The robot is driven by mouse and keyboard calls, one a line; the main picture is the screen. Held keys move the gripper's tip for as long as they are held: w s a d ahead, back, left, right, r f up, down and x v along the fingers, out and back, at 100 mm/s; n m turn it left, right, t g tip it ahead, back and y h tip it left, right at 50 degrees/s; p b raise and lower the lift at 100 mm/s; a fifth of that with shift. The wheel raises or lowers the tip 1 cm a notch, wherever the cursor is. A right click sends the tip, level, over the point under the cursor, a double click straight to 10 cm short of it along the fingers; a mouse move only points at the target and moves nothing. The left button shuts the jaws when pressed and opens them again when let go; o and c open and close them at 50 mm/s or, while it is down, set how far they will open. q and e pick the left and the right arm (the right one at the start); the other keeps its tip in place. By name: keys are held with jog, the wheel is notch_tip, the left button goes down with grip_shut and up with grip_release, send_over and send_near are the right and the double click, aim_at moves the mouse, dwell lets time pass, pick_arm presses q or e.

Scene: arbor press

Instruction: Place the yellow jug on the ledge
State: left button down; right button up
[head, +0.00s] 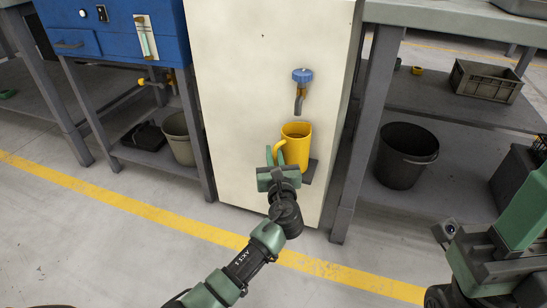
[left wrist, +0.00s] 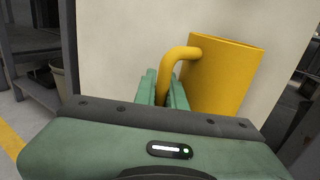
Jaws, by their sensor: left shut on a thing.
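The yellow jug (head: 297,146) is upright in front of the cream panel, below a blue-handled tap (head: 301,88). My left gripper (head: 275,158) is shut on the jug's handle, on the jug's left side. In the left wrist view the jug (left wrist: 224,75) stands to the right of the green fingers (left wrist: 164,90), with its handle between them. The dark ledge (head: 309,172) juts from the panel at the jug's base. Whether the jug's bottom touches the ledge is hidden.
The cream panel (head: 240,100) stands between a blue cabinet (head: 110,30) and a grey workbench (head: 450,18). A beige bin (head: 180,135) sits at left. The floor in front is clear.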

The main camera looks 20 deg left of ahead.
pick_arm(q)
jog(key=c, duration=1.5)
grip_release()
